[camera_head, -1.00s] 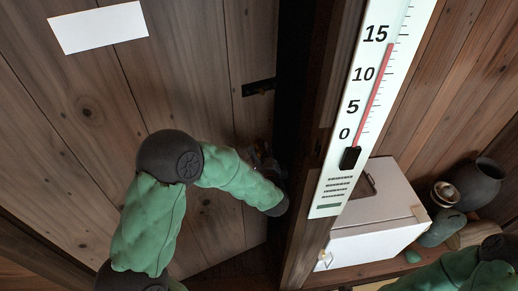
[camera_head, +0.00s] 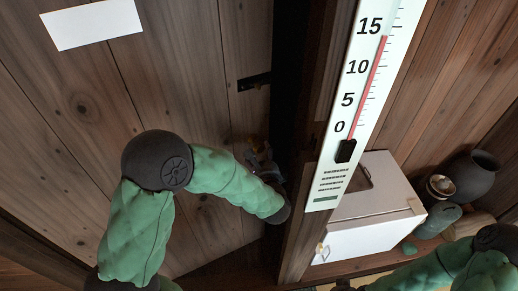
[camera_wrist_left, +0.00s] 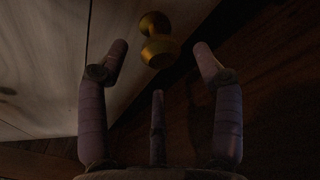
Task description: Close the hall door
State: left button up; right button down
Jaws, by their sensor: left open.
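The hall door (camera_head: 110,130) is a plank door with a white paper on it, filling the left of the head view. A dark gap shows between its right edge and the wooden post, so it looks ajar. A brass knob (camera_wrist_left: 157,42) shows in the left wrist view, in front of pale planks. My left gripper (camera_head: 262,158) is beside the door near this edge, partly hidden by its own wrist. In the wrist view the left gripper (camera_wrist_left: 155,62) is open, its fingers on either side of the knob, with no clear contact. My right gripper is not visible.
A large thermometer (camera_head: 365,90) hangs on the post right of the gap. A white box (camera_head: 375,215), a dark pot (camera_head: 472,177) and other vessels stand on a shelf at the lower right, close to my right arm. A dark latch plate (camera_head: 254,82) is on the door.

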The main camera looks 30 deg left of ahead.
pick_arm(q)
jog(key=v, duration=0.7)
jog(key=shift+d, duration=0.1)
